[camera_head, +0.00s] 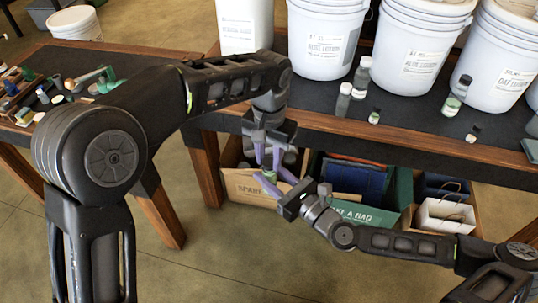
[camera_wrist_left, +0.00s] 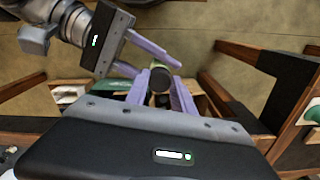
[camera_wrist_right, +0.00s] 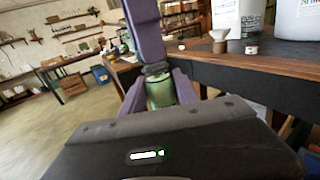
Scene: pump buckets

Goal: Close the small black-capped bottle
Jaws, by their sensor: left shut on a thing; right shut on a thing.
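The small bottle has a green body (camera_wrist_right: 160,92) and a black cap (camera_wrist_right: 155,69). My right gripper (camera_head: 268,181) is shut on the body and holds the bottle in the air in front of the table. My left gripper (camera_head: 268,162) comes from above with its purple fingers pointing down and is shut on the black cap. The cap also shows dark and round between the left fingers in the left wrist view (camera_wrist_left: 160,79). The cap sits at the bottle's mouth; I cannot tell how tightly. The fingers hide parts of both.
The long table (camera_head: 400,131) behind the grippers holds several white buckets (camera_head: 324,40) and small bottles (camera_head: 343,100) near its front edge. A cardboard box (camera_head: 243,188) and a green box (camera_head: 372,215) stand below. Another table (camera_head: 100,62) with small items is at the left.

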